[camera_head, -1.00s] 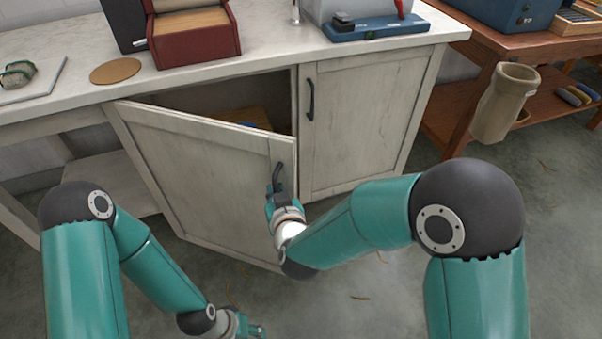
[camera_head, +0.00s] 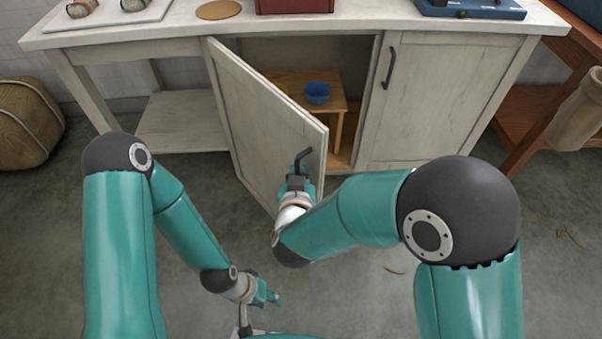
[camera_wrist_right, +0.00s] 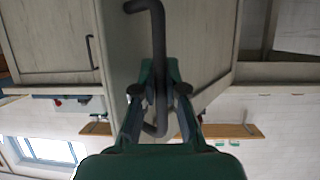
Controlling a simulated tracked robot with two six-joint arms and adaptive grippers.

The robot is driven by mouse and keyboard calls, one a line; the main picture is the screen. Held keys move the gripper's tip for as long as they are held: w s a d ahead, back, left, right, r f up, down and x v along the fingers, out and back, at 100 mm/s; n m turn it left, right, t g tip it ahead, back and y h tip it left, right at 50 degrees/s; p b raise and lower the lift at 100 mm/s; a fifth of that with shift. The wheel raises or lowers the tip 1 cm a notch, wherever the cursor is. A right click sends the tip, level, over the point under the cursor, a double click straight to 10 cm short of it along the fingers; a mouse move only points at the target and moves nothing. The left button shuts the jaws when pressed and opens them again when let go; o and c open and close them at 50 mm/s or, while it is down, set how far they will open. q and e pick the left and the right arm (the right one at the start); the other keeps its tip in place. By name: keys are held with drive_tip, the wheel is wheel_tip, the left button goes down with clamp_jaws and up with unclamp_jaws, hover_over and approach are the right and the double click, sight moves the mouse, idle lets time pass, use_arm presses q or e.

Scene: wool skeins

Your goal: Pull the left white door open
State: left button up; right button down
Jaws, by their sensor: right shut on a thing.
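The left white door (camera_head: 262,117) of the cabinet stands part open, swung out toward me on its left side hinges. Its dark bent handle (camera_head: 304,158) is near the free edge. My right gripper (camera_head: 300,180) is shut on that handle. In the right wrist view the right gripper (camera_wrist_right: 160,95) has its fingers on either side of the handle bar (camera_wrist_right: 158,40). My left gripper (camera_head: 270,298) hangs low and empty above the floor, away from the door; its fingers are too small to judge.
Inside the cabinet a small wooden stand (camera_head: 328,95) holds a blue bowl (camera_head: 317,93). The right door (camera_head: 425,100) is closed. A wooden bench (camera_head: 540,110) is at the right. The floor before the cabinet is mostly clear.

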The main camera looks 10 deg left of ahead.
drive_tip(key=c, duration=1.2)
unclamp_jaws()
drive_tip(key=shift+w+d, duration=0.1)
drive_tip(key=shift+r, duration=0.1)
